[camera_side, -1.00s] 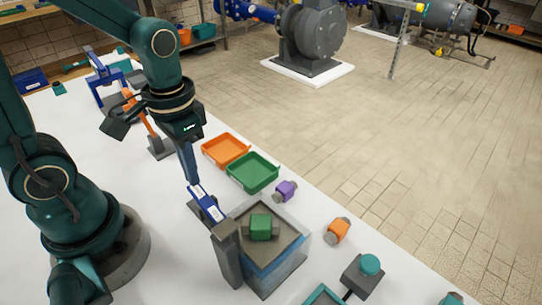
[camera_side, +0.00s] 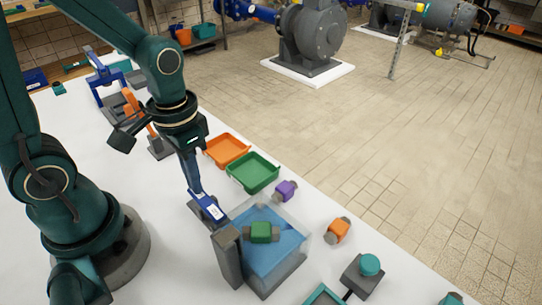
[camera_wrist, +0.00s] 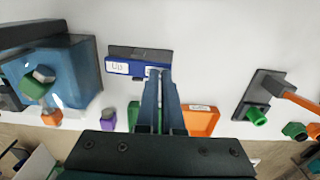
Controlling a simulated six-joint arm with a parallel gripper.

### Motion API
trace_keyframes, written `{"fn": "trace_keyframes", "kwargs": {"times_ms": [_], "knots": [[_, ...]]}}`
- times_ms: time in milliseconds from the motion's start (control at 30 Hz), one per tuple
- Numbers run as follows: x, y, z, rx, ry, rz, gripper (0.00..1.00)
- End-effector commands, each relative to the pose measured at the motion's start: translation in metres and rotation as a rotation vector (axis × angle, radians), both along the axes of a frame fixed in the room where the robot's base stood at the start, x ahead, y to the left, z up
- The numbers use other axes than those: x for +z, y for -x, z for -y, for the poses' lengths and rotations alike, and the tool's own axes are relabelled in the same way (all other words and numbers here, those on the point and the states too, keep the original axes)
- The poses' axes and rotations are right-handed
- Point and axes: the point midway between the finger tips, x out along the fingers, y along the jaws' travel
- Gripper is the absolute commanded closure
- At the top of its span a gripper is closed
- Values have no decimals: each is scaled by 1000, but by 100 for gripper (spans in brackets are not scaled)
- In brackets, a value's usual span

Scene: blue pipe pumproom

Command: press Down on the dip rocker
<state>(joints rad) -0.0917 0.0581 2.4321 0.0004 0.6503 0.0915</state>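The dip rocker (camera_side: 208,207) is a blue bar with white labels in a dark housing, left of the dip tank (camera_side: 288,270). In the wrist view, the rocker (camera_wrist: 122,68) shows "Up" at its left end. My gripper (camera_side: 195,189) is at the rocker's far end in the side view. In the wrist view, my gripper (camera_wrist: 158,72) has its fingertips together over the right-hand label, mostly hiding it. The tips look in contact with the rocker. A green block (camera_side: 262,232) with grey ends sits in the tank at the level of the blue liquid.
Orange (camera_side: 227,150) and green (camera_side: 252,172) trays lie beyond the rocker. A purple part (camera_side: 286,191) and an orange part (camera_side: 339,230) lie near the tank. A teal button on a grey box (camera_side: 370,265) stands at the right. White table is clear left of the rocker.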

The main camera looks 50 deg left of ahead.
Motion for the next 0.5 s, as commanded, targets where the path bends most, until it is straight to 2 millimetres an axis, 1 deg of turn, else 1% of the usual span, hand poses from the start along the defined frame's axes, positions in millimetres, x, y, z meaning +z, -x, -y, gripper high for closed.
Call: {"fn": "trace_keyframes", "kwargs": {"times_ms": [300, 500], "knots": [[-11, 1, 0, 0, 1, -5, 100], [-11, 1, 0, 0, 0, -3, 100]]}}
